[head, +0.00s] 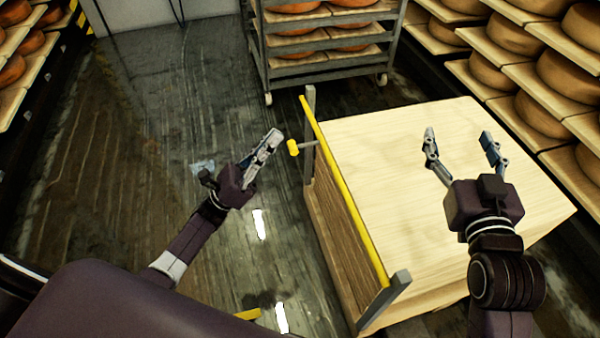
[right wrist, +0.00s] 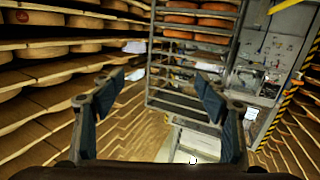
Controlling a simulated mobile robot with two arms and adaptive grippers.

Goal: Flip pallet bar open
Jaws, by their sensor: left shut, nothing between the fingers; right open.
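The yellow pallet bar (head: 345,192) runs along the top left edge of a wooden pallet box (head: 420,125), between two grey posts. A yellow knob (head: 293,148) on a short grey rod sticks out to the left near the bar's far end. My left gripper (head: 276,136) is shut and empty, left of the knob and apart from it in the picture. My right gripper (head: 459,137) is open and empty over the pale wooden top, well right of the bar. In the right wrist view its two fingers (right wrist: 162,82) stand wide apart with nothing between them.
A wheeled rack (head: 325,62) with cheese wheels stands behind the box. Shelves of cheese wheels (head: 515,38) line the right side, and more stand at the far left.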

